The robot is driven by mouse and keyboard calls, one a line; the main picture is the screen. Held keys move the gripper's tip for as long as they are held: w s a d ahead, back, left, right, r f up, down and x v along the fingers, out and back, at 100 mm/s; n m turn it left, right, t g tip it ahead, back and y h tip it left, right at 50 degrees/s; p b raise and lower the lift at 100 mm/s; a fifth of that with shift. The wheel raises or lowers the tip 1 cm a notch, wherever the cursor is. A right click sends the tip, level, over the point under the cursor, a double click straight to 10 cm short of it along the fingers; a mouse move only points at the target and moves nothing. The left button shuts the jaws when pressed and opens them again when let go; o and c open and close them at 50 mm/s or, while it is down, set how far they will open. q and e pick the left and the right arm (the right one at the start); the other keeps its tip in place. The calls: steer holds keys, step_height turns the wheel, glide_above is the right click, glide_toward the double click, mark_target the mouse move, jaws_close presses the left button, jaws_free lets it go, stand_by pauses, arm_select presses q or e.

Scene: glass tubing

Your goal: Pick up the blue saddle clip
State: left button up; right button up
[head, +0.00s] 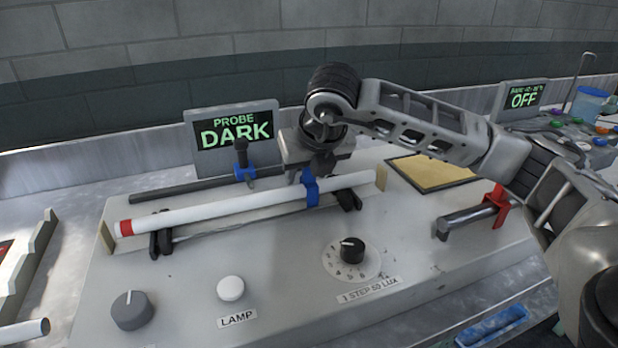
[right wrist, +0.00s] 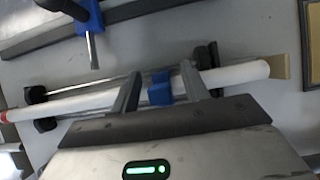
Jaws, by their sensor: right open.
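The blue saddle clip (head: 311,190) sits on a long white tube (head: 220,209), right of the tube's middle. In the right wrist view the clip (right wrist: 160,90) lies between the two fingers of my right gripper (right wrist: 160,84). The fingers are open, one on each side of the clip along the tube, with gaps visible. In the head view my right gripper (head: 314,168) is directly above and behind the clip and partly hides that area. Whether the fingers reach down past the tube is unclear. My left gripper is not in view.
The tube rests on black roller supports (head: 160,242) over the grey bench panel (head: 200,265). Behind it, a blue probe carriage (head: 244,172) rides a dark rail. A display (head: 234,131) reads PROBE DARK. A red clamp (head: 497,205) stands right; knobs are in front.

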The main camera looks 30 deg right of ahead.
jaws_close()
